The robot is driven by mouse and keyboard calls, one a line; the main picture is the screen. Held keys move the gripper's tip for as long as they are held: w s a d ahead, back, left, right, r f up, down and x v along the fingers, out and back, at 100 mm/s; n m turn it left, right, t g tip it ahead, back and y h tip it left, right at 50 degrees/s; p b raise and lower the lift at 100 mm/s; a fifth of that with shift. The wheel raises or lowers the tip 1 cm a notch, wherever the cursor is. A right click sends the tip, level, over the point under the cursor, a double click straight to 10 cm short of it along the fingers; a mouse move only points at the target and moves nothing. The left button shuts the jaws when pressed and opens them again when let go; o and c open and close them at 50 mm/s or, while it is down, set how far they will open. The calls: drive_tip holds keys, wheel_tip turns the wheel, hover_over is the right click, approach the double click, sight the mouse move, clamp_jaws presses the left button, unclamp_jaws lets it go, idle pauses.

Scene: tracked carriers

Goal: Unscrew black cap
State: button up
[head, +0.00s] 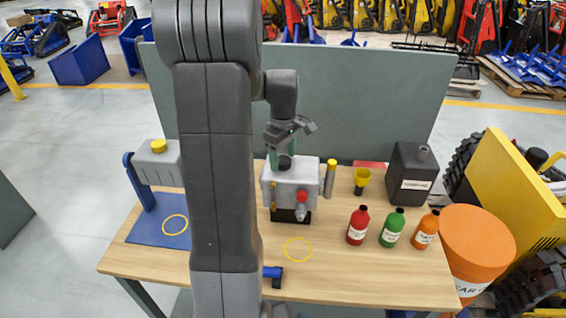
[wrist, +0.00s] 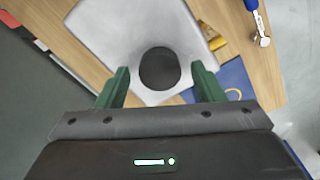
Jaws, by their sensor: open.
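The black cap (wrist: 159,69) is round and sits on top of a grey metal housing (wrist: 110,30). In the head view the cap (head: 285,162) shows small and dark on the housing (head: 291,183), partly hidden by my fingers. My gripper (head: 282,156) points down over the housing with its green fingers apart. In the wrist view the fingers of my gripper (wrist: 160,80) are spread wider than the cap, one towards each side, with a visible gap on both sides. I cannot tell how far the fingertips are above the cap.
A yellow-topped cylinder (head: 330,178) stands right beside the housing. A yellow funnel (head: 361,180), a black canister (head: 411,175) and red (head: 358,225), green (head: 392,227) and orange (head: 426,229) bottles stand to the right. A grey panel (head: 350,95) rises behind the table.

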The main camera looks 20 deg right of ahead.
drive_tip(key=m, duration=0.4)
drive_tip(key=shift+m, duration=0.4)
drive_tip(key=m, duration=0.4)
drive_tip(key=shift+m, duration=0.4)
drive_tip(key=shift+c, duration=0.2)
drive_tip(key=c, duration=0.7)
drive_tip(key=n, duration=0.7)
drive_tip(key=shift+n, duration=1.4)
